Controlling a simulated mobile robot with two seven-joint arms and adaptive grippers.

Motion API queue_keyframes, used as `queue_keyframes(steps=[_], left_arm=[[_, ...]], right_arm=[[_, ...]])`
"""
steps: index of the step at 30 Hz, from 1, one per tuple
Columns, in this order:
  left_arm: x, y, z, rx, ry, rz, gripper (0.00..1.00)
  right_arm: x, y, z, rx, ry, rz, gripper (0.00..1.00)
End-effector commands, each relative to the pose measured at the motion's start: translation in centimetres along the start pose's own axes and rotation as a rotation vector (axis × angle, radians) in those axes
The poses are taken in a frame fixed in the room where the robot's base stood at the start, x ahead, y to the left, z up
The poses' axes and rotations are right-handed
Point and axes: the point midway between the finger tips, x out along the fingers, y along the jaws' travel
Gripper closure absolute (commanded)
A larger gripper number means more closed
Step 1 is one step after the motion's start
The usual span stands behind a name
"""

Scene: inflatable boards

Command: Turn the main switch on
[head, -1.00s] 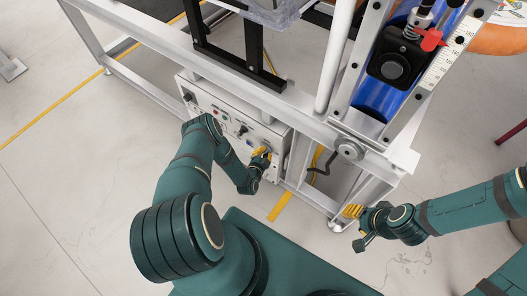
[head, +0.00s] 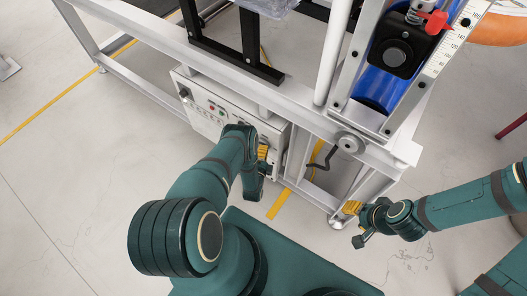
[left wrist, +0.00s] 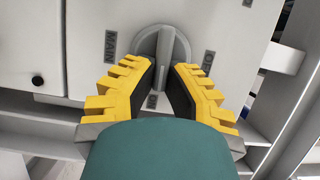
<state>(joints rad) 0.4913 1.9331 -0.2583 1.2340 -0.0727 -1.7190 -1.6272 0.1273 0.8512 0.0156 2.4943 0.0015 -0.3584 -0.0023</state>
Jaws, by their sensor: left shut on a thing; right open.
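The main switch (left wrist: 160,48) is a grey round knob with a raised bar, on a pale panel in the left wrist view. Its bar stands upright in that picture, its lower end towards a small label that looks like "ON". A "MAIN" label (left wrist: 110,45) is at left; another label at right is hard to read. My left gripper (left wrist: 163,75) is shut on the knob's bar, one yellow finger each side. In the head view my left gripper (head: 262,153) is at the control box's right end, hiding the switch. My right gripper (head: 352,208) is open and empty, low beside the frame.
The control box (head: 205,112) has buttons and a black knob at its left. A white metal frame (head: 300,115) runs above it, with a black crank handle (head: 322,162) to the right. A blue cylinder (head: 380,85) is at upper right.

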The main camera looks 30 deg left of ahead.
Motion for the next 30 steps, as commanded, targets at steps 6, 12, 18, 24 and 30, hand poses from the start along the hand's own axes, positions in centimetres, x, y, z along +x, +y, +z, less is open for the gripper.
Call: queue_keyframes(steps=[6, 12, 18, 24, 30], left_arm=[[0.18, -0.04, 0.1, 0.045, -0.002, -0.023, 1.0], [0.18, -0.06, 0.12, 0.055, -0.002, -0.027, 1.0], [0.18, -0.07, 0.14, 0.055, -0.002, -0.026, 1.0], [0.14, -0.04, 0.12, 0.054, -0.002, -0.025, 0.58], [0.07, 0.03, 0.08, 0.053, -0.001, -0.023, 0.58]], right_arm=[[0.3, 0.11, -0.04, 0.0, 0.002, 0.0, 0.53], [0.31, 0.12, -0.05, 0.0, 0.002, 0.0, 0.53], [0.31, 0.11, -0.04, 0.0, 0.002, 0.0, 0.53], [0.31, 0.11, -0.04, 0.0, 0.002, 0.0, 0.53], [0.31, 0.11, -0.03, 0.0, 0.002, 0.0, 0.53]])
